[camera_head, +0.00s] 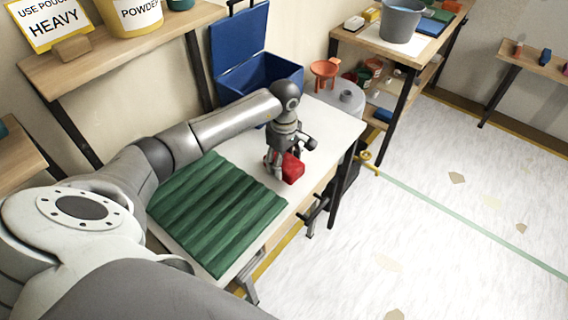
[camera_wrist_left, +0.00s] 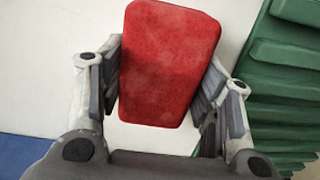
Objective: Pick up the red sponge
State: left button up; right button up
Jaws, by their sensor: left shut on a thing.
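The red sponge (camera_head: 292,168) is on or just above the white table (camera_head: 325,125), beside the green corrugated sheet. My left gripper (camera_head: 280,165) reaches down over it from above. In the left wrist view the sponge (camera_wrist_left: 170,62) sits between the two fingers of my left gripper (camera_wrist_left: 165,95), which are shut on its sides. I cannot tell whether the sponge touches the tabletop. My right gripper is in neither view.
A green corrugated sheet (camera_head: 215,210) covers the near part of the table. A blue bin (camera_head: 245,50) with its lid up stands behind the table. A shelf (camera_head: 400,60) with a grey bucket (camera_head: 400,20) is at the back right. Open floor lies to the right.

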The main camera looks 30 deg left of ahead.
pick_arm(q)
jog(key=shift+r, duration=0.15)
jog(key=shift+r, duration=0.25)
notch_tip(320, 180, up, 2)
jog(key=shift+r, duration=0.1)
jog(key=s+d+r, duration=0.1)
jog(key=r, duration=0.1)
jog(key=s+d+r+b, duration=0.1)
jog(key=r, duration=0.1)
jog(key=s+d+r, duration=0.1)
jog(key=r, duration=0.1)
jog(key=shift+s+d, duration=0.1)
jog(key=shift+s, duration=0.3)
jog(key=s+d+r+b, duration=0.1)
jog(key=s+d+r, duration=0.3)
jog(key=s+d, duration=0.2)
jog(key=shift+s+b, duration=0.3)
jog(key=shift+s, duration=0.15)
